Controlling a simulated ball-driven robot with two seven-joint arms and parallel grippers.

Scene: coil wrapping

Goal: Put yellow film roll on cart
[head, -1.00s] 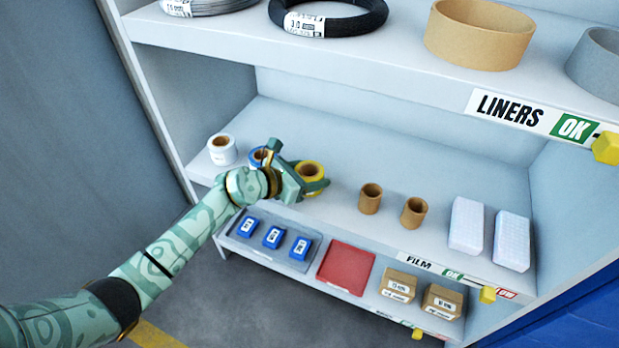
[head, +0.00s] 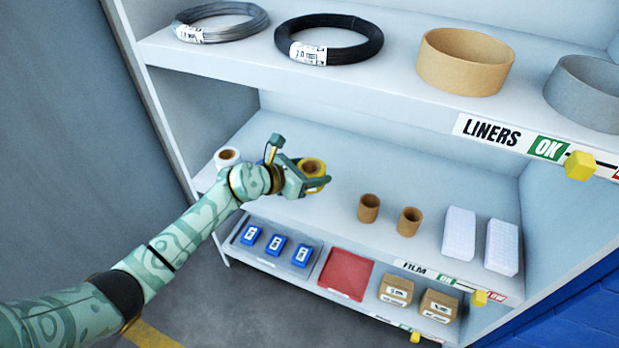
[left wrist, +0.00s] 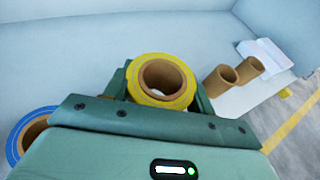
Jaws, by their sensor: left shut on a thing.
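The yellow film roll (head: 313,168), with a brown cardboard core, is between the fingers of my left gripper (head: 318,184) at the middle shelf (head: 335,222). My left gripper is shut on it, and the roll looks upright. In the left wrist view the yellow film roll (left wrist: 161,82) sits between the two green fingers. A blue film roll (left wrist: 30,135) shows at the left of that view, beside the gripper; in the head view my gripper mostly hides it. The cart and my right gripper are not in view.
A white roll (head: 228,157) stands left of my gripper. Two brown cores (head: 369,208) and two white blocks (head: 459,233) stand to the right. The upper shelf (head: 400,92) overhangs with coils and liners. A lower shelf holds a red tray (head: 345,274) and small boxes (head: 396,288).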

